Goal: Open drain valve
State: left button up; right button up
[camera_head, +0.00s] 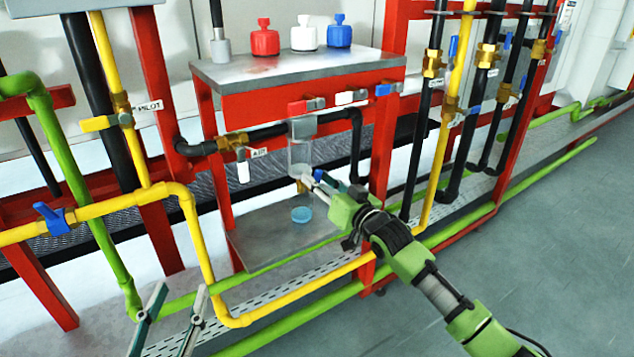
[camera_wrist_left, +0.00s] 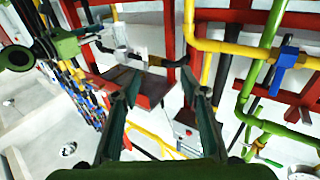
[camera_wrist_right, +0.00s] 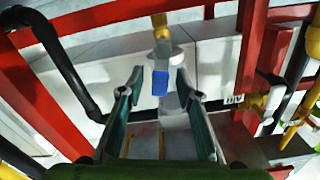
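A grey regulator (camera_head: 302,128) with a clear bowl (camera_head: 300,158) hangs on the black pipe of the red stand. A small brass drain fitting (camera_head: 303,186) sits under the bowl. A blue dish (camera_head: 302,214) lies below it on the lower shelf. My right gripper (camera_head: 322,179) is beside the bowl's lower end, fingers apart. In the right wrist view a blue piece (camera_wrist_right: 160,83) shows between the open fingertips (camera_wrist_right: 159,76), below a brass part (camera_wrist_right: 160,27); contact cannot be told. My left gripper (camera_head: 176,300) is open and empty at the lower left; it also shows in the left wrist view (camera_wrist_left: 156,82).
A brass valve with a white handle (camera_head: 243,170) is left of the bowl. Yellow pipe (camera_head: 192,240) runs near my left gripper. Vertical pipes with valves (camera_head: 488,57) stand right. Open floor (camera_head: 560,260) lies front right.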

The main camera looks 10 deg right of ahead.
pick_arm(q)
jog(key=shift+s+d+r+t, duration=0.1)
jog(key=shift+r+t, duration=0.5)
jog(key=shift+r, duration=0.4)
pick_arm(e)
jog(key=shift+w+a, duration=0.2)
jog(key=shift+w, duration=0.4)
grip_shut()
jog(key=shift+s+a+r+n+p, duration=0.15)
jog(key=shift+a+n+p, duration=0.15)
jog(key=shift+n+p, duration=0.6)
jog(key=shift+a+n+p, duration=0.25)
jog(key=shift+n+p, duration=0.35)
jog(key=shift+n, duration=0.1)
pick_arm(q)
jog(key=s+a+f+g+y, duration=0.1)
jog(key=s+f+g, duration=0.1)
jog(key=f+g, duration=0.2)
jog(key=s+a+f+g+y, duration=0.1)
jog(key=s+a+f+g, duration=0.1)
jog(key=f, duration=0.9)
jog(key=s+g, duration=0.1)
jog(key=g, duration=0.1)
jog(key=shift+a+f+g+y, duration=0.2)
jog(key=shift+f+g+y, duration=0.05)
jog(key=shift+g+y, duration=0.05)
pick_arm(e)
jog(key=shift+s, duration=0.1)
grip_release()
